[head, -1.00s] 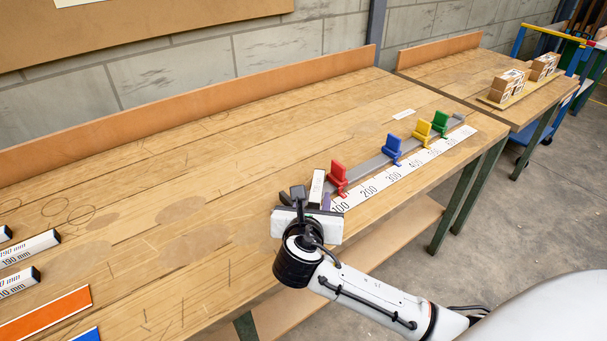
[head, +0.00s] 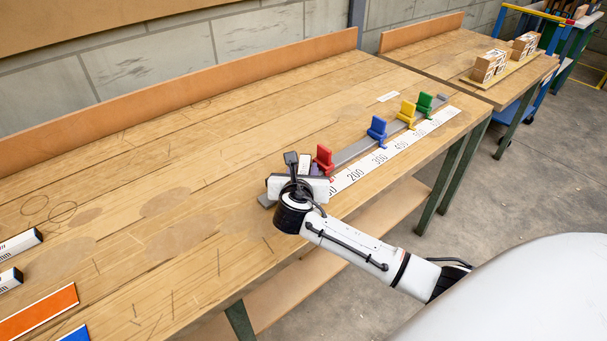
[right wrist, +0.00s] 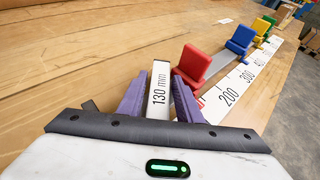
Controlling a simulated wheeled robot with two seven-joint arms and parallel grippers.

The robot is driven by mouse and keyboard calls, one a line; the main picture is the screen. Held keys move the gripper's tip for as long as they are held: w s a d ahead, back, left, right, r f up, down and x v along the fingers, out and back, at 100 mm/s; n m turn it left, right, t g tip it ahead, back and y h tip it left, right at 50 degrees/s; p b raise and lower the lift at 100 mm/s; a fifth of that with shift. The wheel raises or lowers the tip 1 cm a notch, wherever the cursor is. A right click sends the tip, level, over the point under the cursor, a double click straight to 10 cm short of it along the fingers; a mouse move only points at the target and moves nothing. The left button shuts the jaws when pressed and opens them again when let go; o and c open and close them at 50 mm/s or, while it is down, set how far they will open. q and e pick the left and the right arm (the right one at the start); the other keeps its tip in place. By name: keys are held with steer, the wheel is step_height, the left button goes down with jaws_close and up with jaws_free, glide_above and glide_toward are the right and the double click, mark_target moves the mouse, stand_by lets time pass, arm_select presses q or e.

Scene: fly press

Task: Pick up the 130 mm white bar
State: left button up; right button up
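The 130 mm white bar (right wrist: 159,92) lies between the two purple fingers of my right gripper (right wrist: 159,88) in the right wrist view, its label facing up. The fingers are close along both its sides; I cannot tell whether they press on it. In the head view my right gripper (head: 305,168) is low over the bench at the near-left end of the scale, and only the far end of the bar (head: 304,162) shows past it. My left gripper is not in view.
A red stop (right wrist: 194,66) stands just right of the bar. Blue (head: 377,130), yellow (head: 407,113) and green (head: 425,102) stops follow along the rail above a numbered scale (head: 391,152). Other labelled bars (head: 20,243) lie far left. The bench middle is clear.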

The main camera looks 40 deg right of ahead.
jaws_close()
